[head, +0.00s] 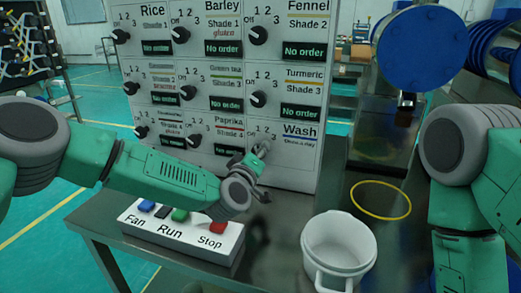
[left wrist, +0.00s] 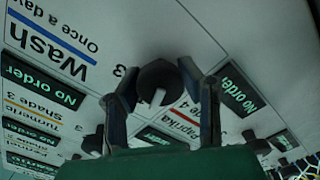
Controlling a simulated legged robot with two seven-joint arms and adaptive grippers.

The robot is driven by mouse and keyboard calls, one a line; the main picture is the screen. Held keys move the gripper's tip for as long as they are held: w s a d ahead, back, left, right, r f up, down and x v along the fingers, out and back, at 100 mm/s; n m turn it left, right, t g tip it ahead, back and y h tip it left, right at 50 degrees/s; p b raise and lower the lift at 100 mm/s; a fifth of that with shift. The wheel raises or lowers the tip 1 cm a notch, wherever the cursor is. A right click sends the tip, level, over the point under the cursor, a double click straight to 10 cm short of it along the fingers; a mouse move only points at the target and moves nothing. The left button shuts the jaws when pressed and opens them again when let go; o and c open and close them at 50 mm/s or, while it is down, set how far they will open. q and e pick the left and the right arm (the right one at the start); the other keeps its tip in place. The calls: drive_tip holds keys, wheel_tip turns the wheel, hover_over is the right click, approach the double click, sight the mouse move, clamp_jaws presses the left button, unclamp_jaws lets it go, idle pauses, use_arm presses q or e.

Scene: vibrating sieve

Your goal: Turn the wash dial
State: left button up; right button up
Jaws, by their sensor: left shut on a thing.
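The wash dial (left wrist: 160,84) is a round black knob with a light pointer mark, beside the "Wash" label (head: 300,131) at the panel's lower right. My left gripper (left wrist: 163,98) is at the panel with one finger on each side of this dial, shut on it. In the head view my left gripper (head: 262,150) covers most of the wash dial. My right arm shows at the right edge, but its gripper is out of view.
The white panel (head: 215,62) carries several other dials, with the Paprika dial (head: 194,140) close by on the left. A button box (head: 180,238) and a white bucket (head: 338,250) stand below on the metal table. A yellow ring (head: 381,185) lies right.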

use_arm(q)
drive_tip(key=shift+f, duration=0.25)
idle(0.3)
drive_tip(key=o, duration=1.2)
drive_tip(key=shift+a+r, duration=0.1)
drive_tip(key=shift+a, duration=0.05)
drive_tip(key=shift+s, duration=0.1)
drive_tip(key=v, duration=1.1)
drive_tip(key=shift+s+a, duration=0.2)
drive_tip(key=shift+s, duration=0.15)
